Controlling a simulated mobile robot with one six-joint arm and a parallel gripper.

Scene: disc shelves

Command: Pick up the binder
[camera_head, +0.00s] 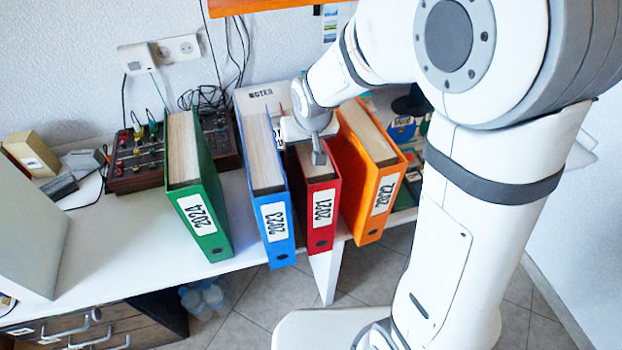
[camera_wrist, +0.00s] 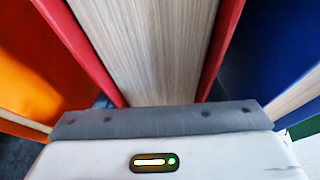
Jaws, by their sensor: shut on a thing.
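The red binder (camera_head: 322,205) stands between a blue binder (camera_head: 275,220) and an orange binder (camera_head: 380,205) on the white table. Its white label looks upside down and seems to read 2021. My gripper (camera_head: 302,143) is at the top of the red binder and shut on it, with a finger on each side. In the wrist view the red binder's covers (camera_wrist: 222,45) and its pale pages (camera_wrist: 150,45) fill the middle, right at the gripper's body. The binder's lower back part is hidden.
A green binder (camera_head: 205,200) stands apart at the left, beside a dark device with knobs (camera_head: 137,160). Blue and orange binders stand close on either side of the red one. A grey box-like thing (camera_head: 28,235) is at the far left. Bare white tabletop (camera_head: 110,230) lies left of the green binder.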

